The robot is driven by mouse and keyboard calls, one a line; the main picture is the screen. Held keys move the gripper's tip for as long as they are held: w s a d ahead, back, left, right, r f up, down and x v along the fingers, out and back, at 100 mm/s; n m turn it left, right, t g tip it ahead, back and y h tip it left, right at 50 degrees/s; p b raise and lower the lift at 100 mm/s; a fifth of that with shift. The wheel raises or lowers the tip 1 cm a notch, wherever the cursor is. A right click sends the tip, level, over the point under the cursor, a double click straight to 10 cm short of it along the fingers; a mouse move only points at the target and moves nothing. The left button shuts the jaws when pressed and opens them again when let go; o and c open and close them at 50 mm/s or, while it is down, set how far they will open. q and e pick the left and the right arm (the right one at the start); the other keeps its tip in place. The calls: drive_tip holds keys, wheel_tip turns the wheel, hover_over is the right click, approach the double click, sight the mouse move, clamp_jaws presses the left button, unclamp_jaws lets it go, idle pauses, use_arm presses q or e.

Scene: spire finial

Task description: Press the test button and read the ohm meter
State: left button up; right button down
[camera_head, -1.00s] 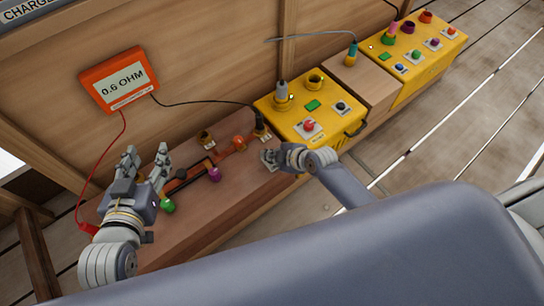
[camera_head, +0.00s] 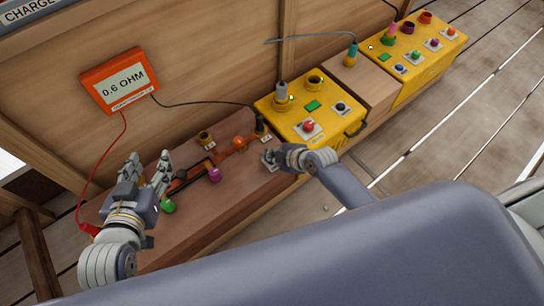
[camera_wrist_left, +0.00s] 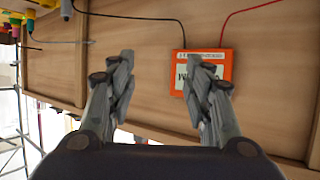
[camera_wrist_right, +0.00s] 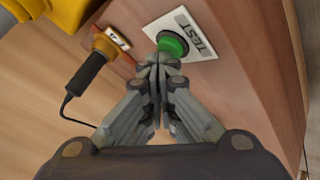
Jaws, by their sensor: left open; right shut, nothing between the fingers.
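The orange ohm meter (camera_head: 119,80) is fixed on the wooden wall and its display reads 0.6 OHM. It also shows in the left wrist view (camera_wrist_left: 207,60), upside down and partly covered by a finger. The green test button (camera_wrist_right: 173,43) sits on a white TEST plate (camera_wrist_right: 187,32) in the right wrist view. My right gripper (camera_wrist_right: 158,62) is shut and empty, its fingertips at the button's lower edge; I cannot tell whether it is pressed in. My left gripper (camera_head: 148,165) is open and empty above the left part of the bench, below the meter.
A wooden bench (camera_head: 215,235) carries a dark bar with green (camera_head: 168,206), purple (camera_head: 214,175) and orange (camera_head: 239,143) knobs. A black probe (camera_head: 260,127) stands in a socket near my right gripper. Yellow boxes (camera_head: 335,125) with buttons stand to the right. A red cable (camera_head: 92,175) hangs left.

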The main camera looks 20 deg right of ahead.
drive_tip(key=shift+r, duration=0.2)
drive_tip(key=shift+r+p, duration=0.25)
drive_tip(key=shift+p, duration=0.1)
drive_tip(key=shift+r, duration=0.2)
use_arm(q)
drive_tip(key=s+a+f+g+y, duration=0.1)
drive_tip(key=s+a+f+g, duration=0.1)
drive_tip(key=s+f, duration=0.3)
drive_tip(key=shift+g, duration=0.9)
drive_tip(key=shift+p, duration=0.3)
use_arm(e)
drive_tip(key=shift+r, duration=0.1)
